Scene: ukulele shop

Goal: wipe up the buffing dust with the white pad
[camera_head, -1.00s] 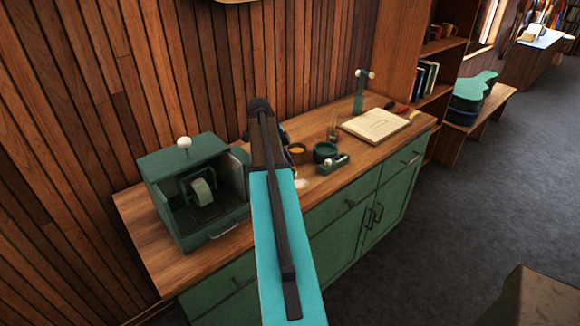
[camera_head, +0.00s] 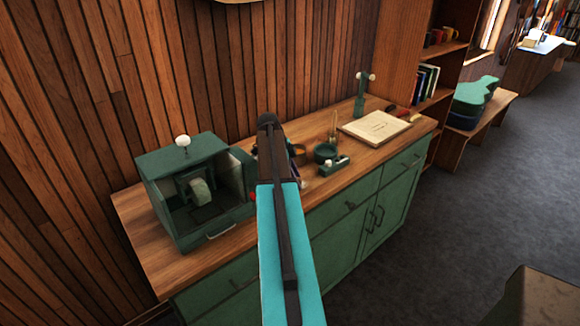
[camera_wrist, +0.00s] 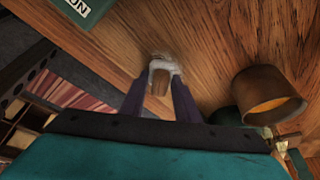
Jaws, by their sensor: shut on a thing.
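My gripper (camera_wrist: 160,98) has its two dark purple fingers closed around a small pale thing, the white pad (camera_wrist: 161,67), in the wrist view. The pad is down at the wooden counter top, with a brownish part between the fingers. A faint whitish smear around the pad looks like buffing dust, but I cannot clearly separate it from the pad. In the head view my arm hides the pad and most of the gripper; the counter (camera_head: 150,222) shows beneath it.
A green buffing machine (camera_head: 190,185) with an open front stands at left. A green lettered object (camera_wrist: 85,10) is close by in the wrist view.

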